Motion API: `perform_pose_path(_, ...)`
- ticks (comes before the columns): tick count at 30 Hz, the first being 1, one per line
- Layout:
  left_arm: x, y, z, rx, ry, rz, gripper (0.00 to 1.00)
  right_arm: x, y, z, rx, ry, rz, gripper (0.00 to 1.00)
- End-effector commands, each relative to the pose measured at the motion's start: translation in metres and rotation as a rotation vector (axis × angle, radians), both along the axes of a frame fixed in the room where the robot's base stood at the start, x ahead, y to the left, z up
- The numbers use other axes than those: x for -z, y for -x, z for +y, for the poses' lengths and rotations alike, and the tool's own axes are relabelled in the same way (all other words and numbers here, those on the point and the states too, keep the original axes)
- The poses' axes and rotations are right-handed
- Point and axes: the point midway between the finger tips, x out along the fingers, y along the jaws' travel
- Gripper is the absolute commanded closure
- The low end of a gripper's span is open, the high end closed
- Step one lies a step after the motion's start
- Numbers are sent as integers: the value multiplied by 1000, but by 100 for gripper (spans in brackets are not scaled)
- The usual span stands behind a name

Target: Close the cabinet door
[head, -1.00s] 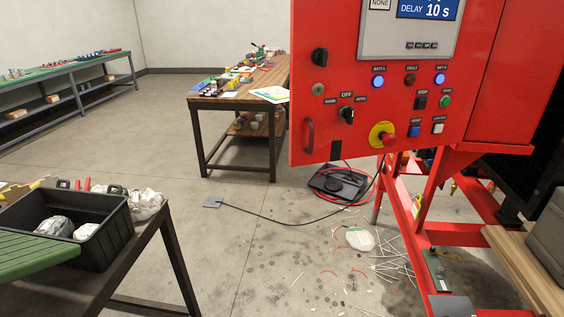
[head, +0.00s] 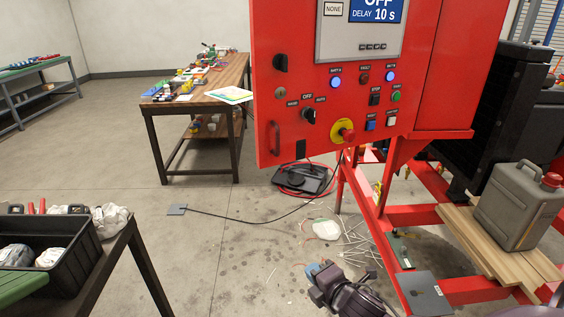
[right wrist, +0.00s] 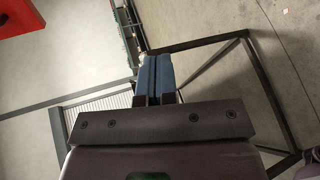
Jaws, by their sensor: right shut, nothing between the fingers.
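The red cabinet door (head: 268,80) fills the upper middle of the head view and carries a display, lit buttons and a yellow-ringed red knob. Its dark red pull handle (head: 275,137) is near the lower left edge. The red cabinet side (head: 445,70) adjoins it on the right; how far the door stands open is hard to tell. My right gripper (head: 318,269) is below the door, low in the head view, apart from it. Its blue fingers show together and empty in the right wrist view (right wrist: 155,75). My left gripper is not in view.
The red skid frame (head: 400,165) stands below the cabinet, with a grey jerrycan (head: 515,205) on wooden boards at right. A black bin (head: 50,240) sits on a table at left. A workbench (head: 200,95) stands behind. Cables and debris lie on the floor between.

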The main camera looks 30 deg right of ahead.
Motion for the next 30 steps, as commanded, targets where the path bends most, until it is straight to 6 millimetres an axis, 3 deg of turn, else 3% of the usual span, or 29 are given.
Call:
perform_pose_path(1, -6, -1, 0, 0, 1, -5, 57, -23, -11, -5, -43, 145, -23, 100)
perform_pose_path(9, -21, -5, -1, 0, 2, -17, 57, -121, -49, -24, -180, 934, -92, 100)
perform_pose_path(15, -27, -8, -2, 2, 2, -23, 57, -168, -61, -29, -195, 1302, -105, 100)
perform_pose_path(23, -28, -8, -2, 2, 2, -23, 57, -182, -72, -32, -193, 1427, -103, 100)
perform_pose_path(30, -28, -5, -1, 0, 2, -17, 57, -182, -107, -37, -191, 1422, -102, 100)
